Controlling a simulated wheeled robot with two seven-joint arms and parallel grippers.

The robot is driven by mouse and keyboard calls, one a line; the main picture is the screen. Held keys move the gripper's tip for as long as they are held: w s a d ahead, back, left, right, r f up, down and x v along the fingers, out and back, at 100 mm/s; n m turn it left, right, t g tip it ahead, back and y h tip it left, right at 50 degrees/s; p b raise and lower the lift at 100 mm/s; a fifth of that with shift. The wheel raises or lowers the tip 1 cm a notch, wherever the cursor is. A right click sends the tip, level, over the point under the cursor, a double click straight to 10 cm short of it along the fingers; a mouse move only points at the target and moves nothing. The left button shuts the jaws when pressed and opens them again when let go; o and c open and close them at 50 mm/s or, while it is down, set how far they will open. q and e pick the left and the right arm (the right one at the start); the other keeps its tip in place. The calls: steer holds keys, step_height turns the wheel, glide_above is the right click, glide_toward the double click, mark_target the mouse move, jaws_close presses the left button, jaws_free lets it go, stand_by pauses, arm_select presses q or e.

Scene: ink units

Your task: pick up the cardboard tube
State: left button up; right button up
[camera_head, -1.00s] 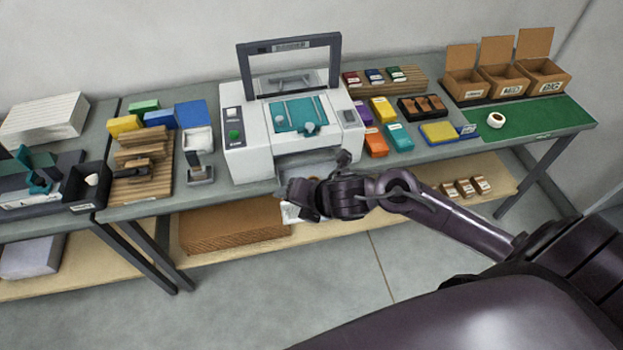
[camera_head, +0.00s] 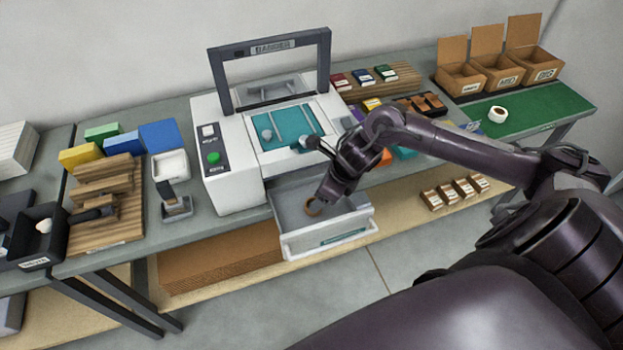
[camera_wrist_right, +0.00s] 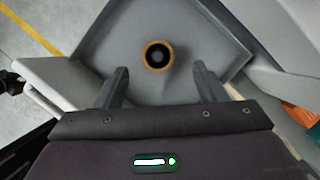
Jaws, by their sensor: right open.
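The cardboard tube (camera_wrist_right: 158,56) stands on end in the grey open drawer (camera_wrist_right: 205,25) of the white machine. From above it shows as a brown ring with a dark hole. In the head view the tube (camera_head: 312,207) is partly hidden by my right gripper (camera_head: 322,200), which reaches down into the drawer (camera_head: 290,240). In the right wrist view my right gripper (camera_wrist_right: 157,82) is open, with its two fingers apart and the tube just beyond and between them, not gripped. My left gripper is in neither view.
The white machine (camera_head: 225,165) with its raised dark-framed lid (camera_head: 270,48) stands behind the drawer. Wooden blocks (camera_head: 110,190) lie to the left. A green mat (camera_head: 545,105) with a white roll (camera_head: 498,114) is at the right. Small boxes (camera_head: 455,193) sit on the lower shelf.

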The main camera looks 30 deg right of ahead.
steer(key=p+x, duration=0.2)
steer(key=x, duration=0.1)
steer(key=shift+s+a+f, duration=0.15)
steer(key=shift+a+f, duration=0.05)
steer(key=shift+f, duration=0.05)
steer(key=shift+x, duration=1.05)
steer(key=shift+d, duration=0.1)
steer(key=c, duration=0.7)
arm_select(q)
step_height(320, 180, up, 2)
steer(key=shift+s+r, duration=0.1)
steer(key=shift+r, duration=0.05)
arm_select(e)
steer(key=c, duration=0.3)
steer(key=shift+r, duration=0.1)
